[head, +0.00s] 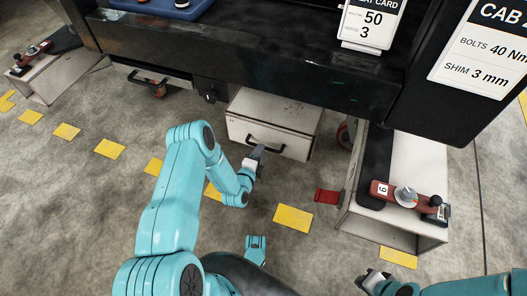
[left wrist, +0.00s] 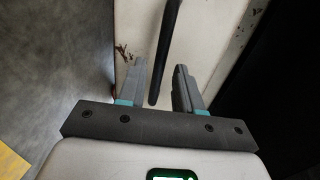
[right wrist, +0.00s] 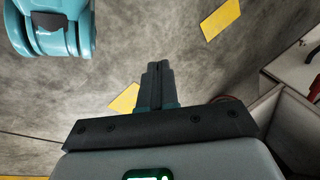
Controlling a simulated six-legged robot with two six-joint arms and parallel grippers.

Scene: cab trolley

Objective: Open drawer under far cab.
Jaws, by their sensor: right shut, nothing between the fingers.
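A pale drawer box (head: 285,112) with a black bar handle (head: 266,144) sits under the dark bench of the cab trolley. My left gripper (head: 256,153) is at the handle's front. In the left wrist view my left gripper (left wrist: 158,88) is open, with the handle (left wrist: 166,50) between its two fingers and a gap on each side. Pale drawer front (left wrist: 205,30) shows behind it. My right gripper (head: 372,279) is low at the right of the head view. In the right wrist view my right gripper (right wrist: 158,85) is shut and empty over the floor.
A pale open-ended box (head: 420,165) with a red tool (head: 405,193) on it stands at the right. A red tab (head: 327,196) sticks out beside it. Another box (head: 62,75) stands far left. Yellow floor marks (head: 293,219) lie on clear floor before the drawer.

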